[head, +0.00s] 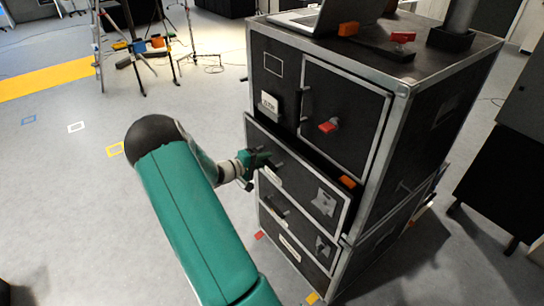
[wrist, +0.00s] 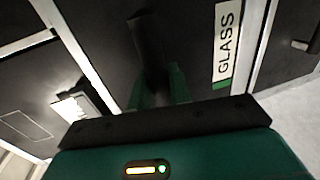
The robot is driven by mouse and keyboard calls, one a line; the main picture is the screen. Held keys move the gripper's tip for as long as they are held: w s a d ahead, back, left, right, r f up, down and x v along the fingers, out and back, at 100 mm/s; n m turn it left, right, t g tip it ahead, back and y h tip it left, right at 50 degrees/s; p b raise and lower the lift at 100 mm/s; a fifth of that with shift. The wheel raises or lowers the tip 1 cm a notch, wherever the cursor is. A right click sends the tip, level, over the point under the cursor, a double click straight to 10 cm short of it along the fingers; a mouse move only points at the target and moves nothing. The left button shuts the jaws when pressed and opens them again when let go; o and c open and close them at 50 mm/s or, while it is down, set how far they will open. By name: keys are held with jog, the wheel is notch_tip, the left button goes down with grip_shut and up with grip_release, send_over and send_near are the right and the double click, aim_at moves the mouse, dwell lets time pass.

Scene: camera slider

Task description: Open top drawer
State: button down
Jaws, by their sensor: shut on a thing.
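The black cabinet (head: 380,190) with metal edging stands right of centre in the head view. Its top drawer (head: 300,185), below the hinged door, stands slightly out, with a dark gap along its upper edge. My gripper (head: 262,160) is at the left part of this drawer's front. In the wrist view my gripper (wrist: 158,88) has its green fingers shut on a dark drawer handle (wrist: 148,40). A white label reading GLASS (wrist: 227,45) is on the front beside it. The grip itself is small and partly hidden in the head view.
A lower drawer (head: 290,240) is below, with its own handle (head: 276,206). A laptop (head: 295,20) and orange and red blocks lie on the cabinet top. A tripod (head: 135,50) stands at the back left. Grey floor (head: 60,200) is open at left.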

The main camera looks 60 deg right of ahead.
jog(key=f+v, duration=0.2)
jog(key=v, duration=0.7)
jog(key=f+v, duration=0.1)
jog(key=v, duration=0.9)
jog(key=shift+w+a+f, duration=0.2)
jog(key=shift+a+f, duration=0.15)
jog(key=shift+a, duration=0.15)
jog(key=c, duration=1.3)
grip_release()
jog(key=shift+c, duration=0.2)
jog(key=v, duration=1.3)
jog(key=shift+w+a, duration=0.15)
jog(key=shift+a, duration=0.2)
jog(key=shift+r, duration=0.1)
